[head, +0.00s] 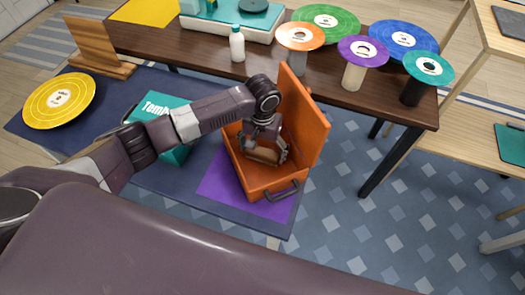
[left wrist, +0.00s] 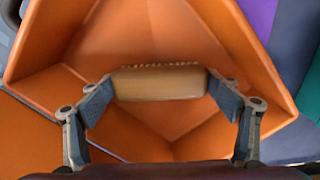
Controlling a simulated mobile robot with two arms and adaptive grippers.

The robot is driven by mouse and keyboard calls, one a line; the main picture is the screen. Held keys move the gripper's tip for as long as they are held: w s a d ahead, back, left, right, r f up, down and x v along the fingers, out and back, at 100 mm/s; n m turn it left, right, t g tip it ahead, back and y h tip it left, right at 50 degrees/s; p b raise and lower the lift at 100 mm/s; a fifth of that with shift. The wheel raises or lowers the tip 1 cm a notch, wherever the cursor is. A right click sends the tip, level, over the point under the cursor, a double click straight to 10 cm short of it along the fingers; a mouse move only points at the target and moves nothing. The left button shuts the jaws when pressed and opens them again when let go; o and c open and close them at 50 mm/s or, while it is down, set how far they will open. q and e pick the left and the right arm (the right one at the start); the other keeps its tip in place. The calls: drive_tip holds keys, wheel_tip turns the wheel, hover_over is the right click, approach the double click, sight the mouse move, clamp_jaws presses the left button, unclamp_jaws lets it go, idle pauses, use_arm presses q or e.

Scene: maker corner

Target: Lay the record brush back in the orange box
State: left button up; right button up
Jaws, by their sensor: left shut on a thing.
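The orange box (head: 259,182) stands open on a purple mat in the head view, its lid (head: 305,115) raised on the right side and a dark handle on its front. My left gripper (head: 265,156) reaches down into the box from above. It is shut on the record brush (head: 262,155), a tan wooden block. In the left wrist view the brush (left wrist: 158,84) is held between both fingers, with bristles along its upper edge, inside the orange walls (left wrist: 50,40). I cannot tell whether the brush touches the box floor. My right gripper is not in view.
A teal box (head: 176,155) with lettering lies left of the orange box on the blue cloth. Behind is a dark table (head: 330,88) with a white bottle (head: 237,44), a turntable and several coloured records on stands.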

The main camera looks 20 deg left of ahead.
sight(263, 152)
use_arm(q)
drive_tip(key=o, duration=1)
wheel_tip(263, 152, up, 12)
drive_tip(key=shift+r, duration=0.1)
